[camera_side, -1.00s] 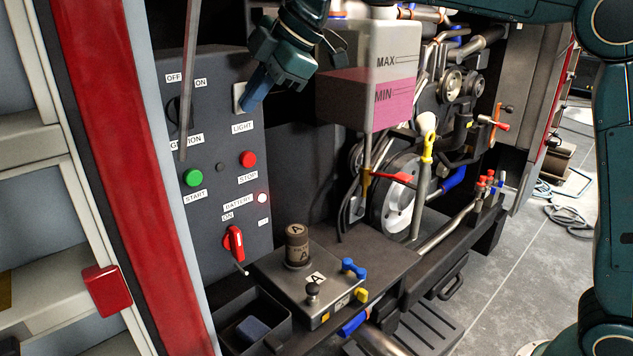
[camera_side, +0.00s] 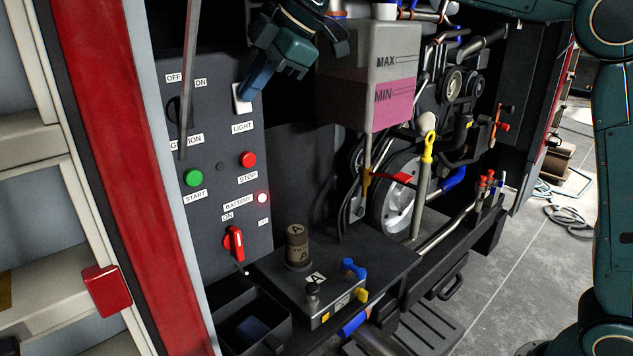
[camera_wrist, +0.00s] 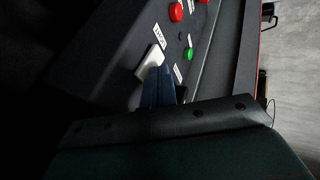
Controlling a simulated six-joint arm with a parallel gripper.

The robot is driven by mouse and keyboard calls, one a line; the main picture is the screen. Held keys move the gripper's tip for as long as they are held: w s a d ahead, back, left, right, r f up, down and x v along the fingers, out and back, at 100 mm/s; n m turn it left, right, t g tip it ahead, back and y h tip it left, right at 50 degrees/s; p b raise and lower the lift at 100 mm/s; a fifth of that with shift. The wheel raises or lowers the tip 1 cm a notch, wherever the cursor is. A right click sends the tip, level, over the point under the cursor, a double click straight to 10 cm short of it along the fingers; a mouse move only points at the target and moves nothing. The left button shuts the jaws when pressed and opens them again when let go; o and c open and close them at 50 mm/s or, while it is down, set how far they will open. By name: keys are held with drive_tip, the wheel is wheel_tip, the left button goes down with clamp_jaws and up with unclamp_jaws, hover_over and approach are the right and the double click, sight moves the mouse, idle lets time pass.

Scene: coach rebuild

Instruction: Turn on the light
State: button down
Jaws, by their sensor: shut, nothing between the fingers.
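The white light switch (camera_side: 241,100) sits on the dark control panel above the "LIGHT" label (camera_side: 242,128). My gripper (camera_side: 250,90) has its blue fingers together, with the tips at the right edge of the switch and covering part of it. In the wrist view the white switch (camera_wrist: 150,62) is just beyond the fingertips of my gripper (camera_wrist: 158,72). Whether the tips touch the switch or sit slightly apart, I cannot tell. Nothing is held.
The panel also has a green start button (camera_side: 194,177), a red stop button (camera_side: 248,159), a lit battery lamp (camera_side: 262,198) and a red battery switch (camera_side: 234,242). A tank with pink liquid (camera_side: 393,101) stands right of my gripper. A grey rod crosses the panel's left side.

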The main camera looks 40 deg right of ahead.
drive_tip(key=s+f+v, duration=0.1)
drive_tip(key=s+v, duration=0.1)
drive_tip(key=v, duration=1)
drive_tip(key=shift+a, duration=0.4)
drive_tip(key=shift+s, duration=0.15)
idle(0.4)
drive_tip(key=shift+s+d+f+g, duration=0.15)
drive_tip(key=shift+d+f+g, duration=0.2)
drive_tip(key=shift+f, duration=0.3)
drive_tip(key=shift+a+f, duration=0.15)
drive_tip(key=shift+a, duration=0.05)
